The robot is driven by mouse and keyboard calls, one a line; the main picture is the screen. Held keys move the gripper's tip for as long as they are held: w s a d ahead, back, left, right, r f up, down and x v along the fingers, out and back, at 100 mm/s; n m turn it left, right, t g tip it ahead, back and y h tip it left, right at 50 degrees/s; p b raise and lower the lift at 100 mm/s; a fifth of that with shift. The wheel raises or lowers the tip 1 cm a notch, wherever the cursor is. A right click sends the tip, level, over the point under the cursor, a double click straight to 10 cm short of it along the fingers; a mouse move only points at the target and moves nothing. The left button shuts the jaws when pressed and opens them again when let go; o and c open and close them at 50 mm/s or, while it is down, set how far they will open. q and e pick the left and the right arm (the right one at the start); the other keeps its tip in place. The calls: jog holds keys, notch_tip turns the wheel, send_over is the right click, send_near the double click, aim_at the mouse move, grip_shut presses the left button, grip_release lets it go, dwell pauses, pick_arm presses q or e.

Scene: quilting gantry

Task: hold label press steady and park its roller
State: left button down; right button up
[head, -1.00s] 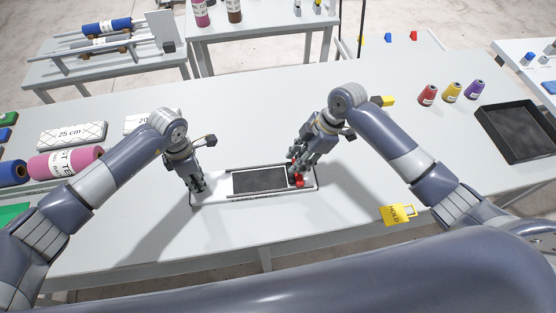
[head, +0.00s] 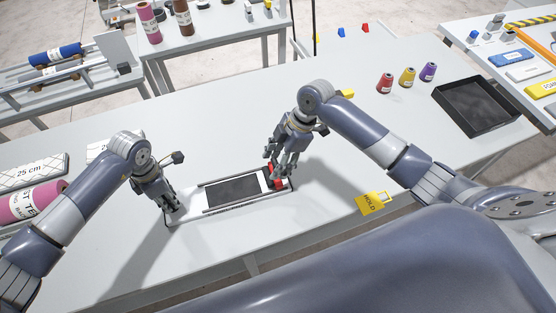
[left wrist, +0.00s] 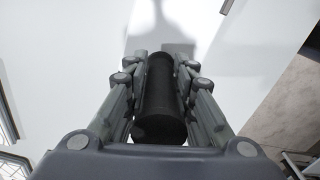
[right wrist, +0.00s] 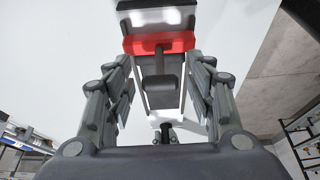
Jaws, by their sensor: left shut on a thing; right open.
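The label press (head: 205,194) is a pale flat base with a dark pad (head: 233,188) between two rails on the grey table. My left gripper (head: 171,204) is at its left end. In the left wrist view it is shut on a black cylindrical handle (left wrist: 160,105). The red roller part (head: 279,184) is at the press's right end, partly hidden by my right gripper (head: 279,170). In the right wrist view the red crossbar (right wrist: 158,43) lies beyond the open fingers, and its dark grip (right wrist: 162,92) stands between them, with gaps on both sides.
A yellow HOLD tag (head: 371,203) lies right of the press near the table's front edge. Red (head: 385,83), yellow (head: 407,77) and purple (head: 428,71) spools and a black tray (head: 470,127) stand further right. A pink roll (head: 30,201) is at left.

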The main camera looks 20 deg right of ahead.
pick_arm(q)
jog(key=shift+s+a+f, duration=0.1)
jog(key=shift+s+f, duration=0.1)
jog(key=shift+f, duration=0.1)
pick_arm(e)
jog(key=v, duration=1.2)
jog(key=shift+d, duration=0.15)
jog(key=shift+s, duration=0.1)
pick_arm(q)
jog(key=c, duration=1.5)
grip_release()
jog(key=shift+o, duration=1.1)
jog(key=shift+w, duration=0.3)
pick_arm(e)
jog(key=shift+w+f, duration=0.1)
jog(key=shift+w, duration=0.1)
pick_arm(q)
jog(key=shift+r, duration=0.1)
